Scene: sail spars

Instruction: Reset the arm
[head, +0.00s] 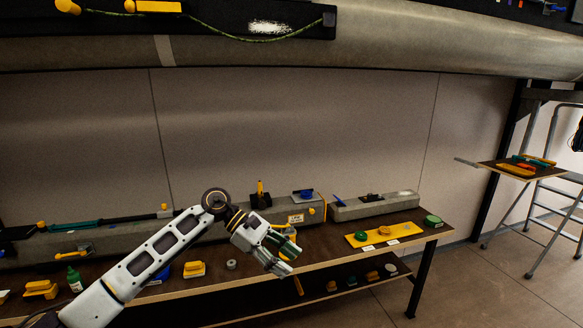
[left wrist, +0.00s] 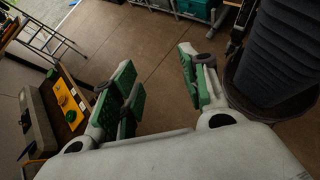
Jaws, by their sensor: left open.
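My left arm comes in from the lower left in the head view. Its gripper (head: 280,258) is in front of the workbench (head: 318,244), with nothing between its fingers. In the left wrist view the gripper (left wrist: 160,95) shows its green-padded fingers spread wide apart, with bare floor seen between them. My right gripper is in neither view.
Grey beams (head: 375,206) lie along the back. A dark bin (left wrist: 262,80) stands close to the gripper in the wrist view. A stepladder (head: 545,215) stands at right; the floor before it is clear.

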